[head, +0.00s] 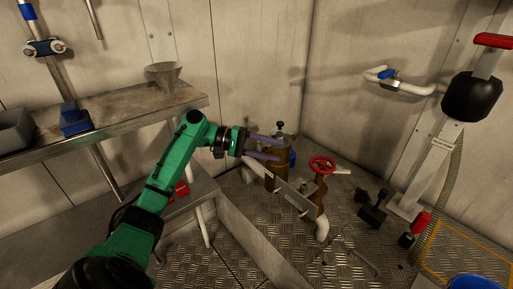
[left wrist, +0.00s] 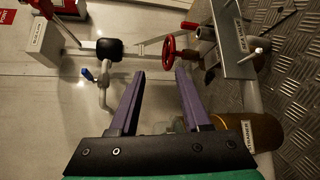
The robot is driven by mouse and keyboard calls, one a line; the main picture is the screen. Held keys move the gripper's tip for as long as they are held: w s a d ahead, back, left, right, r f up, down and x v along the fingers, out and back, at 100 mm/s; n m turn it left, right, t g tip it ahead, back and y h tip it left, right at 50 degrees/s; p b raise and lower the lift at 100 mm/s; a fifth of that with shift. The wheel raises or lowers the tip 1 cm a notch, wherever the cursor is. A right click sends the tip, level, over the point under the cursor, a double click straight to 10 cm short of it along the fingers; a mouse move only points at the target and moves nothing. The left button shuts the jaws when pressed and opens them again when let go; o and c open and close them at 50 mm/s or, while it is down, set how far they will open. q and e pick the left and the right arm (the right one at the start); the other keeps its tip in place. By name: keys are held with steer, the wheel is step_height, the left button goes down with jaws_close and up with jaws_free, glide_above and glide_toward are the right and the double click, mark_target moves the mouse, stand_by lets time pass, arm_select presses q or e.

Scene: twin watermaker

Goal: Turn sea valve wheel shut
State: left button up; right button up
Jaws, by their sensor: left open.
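A red valve wheel (head: 322,165) sits on top of a brown valve body (head: 318,190) at the end of a pipe run near the floor. The wheel also shows in the left wrist view (left wrist: 169,50), beyond the fingertips. My left gripper (head: 279,148) is open and empty, with two purple fingers pointing right. In the head view it is left of the wheel, over the brown strainer (head: 276,180). In the left wrist view the fingers (left wrist: 160,75) lie either side of the line to the wheel, apart from it. My right gripper is not in view.
A metal bench (head: 135,103) with a funnel (head: 164,74) and a blue object (head: 74,118) stands left. A grey bracket plate (head: 290,190) runs beside the strainer. A black-topped lever post (head: 437,160) stands right. Dark objects (head: 373,210) lie on the floor between.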

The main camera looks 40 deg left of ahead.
arm_select(q)
steer(key=v, duration=0.4)
steer(key=shift+s+a+f, duration=0.15)
steer(key=shift+a+f, duration=0.1)
steer(key=shift+f, duration=0.05)
